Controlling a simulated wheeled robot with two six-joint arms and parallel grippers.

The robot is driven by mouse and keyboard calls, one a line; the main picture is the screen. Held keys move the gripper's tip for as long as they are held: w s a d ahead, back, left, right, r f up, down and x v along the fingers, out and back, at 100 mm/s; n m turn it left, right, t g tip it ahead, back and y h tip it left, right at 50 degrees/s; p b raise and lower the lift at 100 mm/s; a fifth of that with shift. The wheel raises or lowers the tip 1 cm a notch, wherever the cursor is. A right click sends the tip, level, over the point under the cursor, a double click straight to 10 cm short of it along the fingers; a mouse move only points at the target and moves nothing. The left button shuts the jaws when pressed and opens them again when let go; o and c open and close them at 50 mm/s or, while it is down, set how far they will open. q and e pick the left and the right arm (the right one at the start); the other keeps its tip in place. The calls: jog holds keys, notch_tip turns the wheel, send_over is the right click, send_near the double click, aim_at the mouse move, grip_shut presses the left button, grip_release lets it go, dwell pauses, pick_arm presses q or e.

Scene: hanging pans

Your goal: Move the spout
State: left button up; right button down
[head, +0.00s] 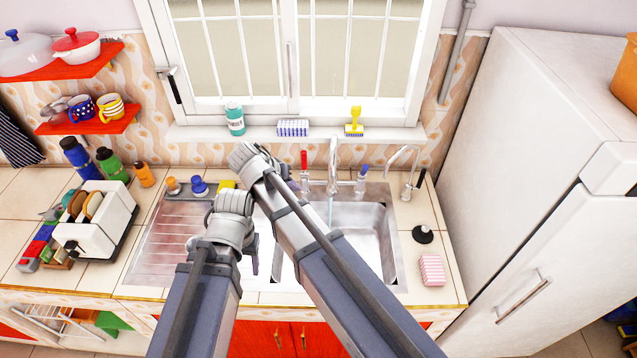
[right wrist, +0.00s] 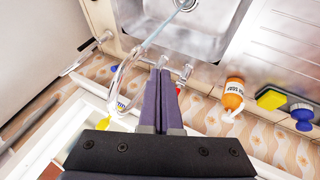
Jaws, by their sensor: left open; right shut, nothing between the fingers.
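The metal spout (head: 333,152) rises behind the sink in the head view, with a water stream falling from its tip into the right basin. In the right wrist view the curved spout (right wrist: 124,75) stands just left of my right gripper (right wrist: 161,71). The right fingers are shut and empty, between the spout and the red-handled tap (right wrist: 182,88). Whether they touch the spout I cannot tell. In the head view my arms hide the right fingers.
The red-handled tap (head: 304,162) and a blue-handled tap (head: 363,176) flank the spout. A sponge (head: 292,128) and a yellow brush (head: 354,121) sit on the window sill. An orange soap bottle (right wrist: 233,94) stands right of my right fingers. A toaster (head: 97,218) is left.

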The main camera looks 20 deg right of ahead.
aim_at(333, 169)
jog(key=w+d+f+b, duration=0.3)
jog(key=d+f+b, duration=0.4)
jog(key=d+b, duration=0.1)
jog(key=shift+w+d, duration=0.25)
jog(key=shift+w, duration=0.1)
dwell(0.4)
jog(key=shift+s+d, duration=0.1)
jog(key=shift+s+d, duration=0.35)
jog(key=shift+d, duration=0.3)
jog(key=shift+w+a, duration=0.1)
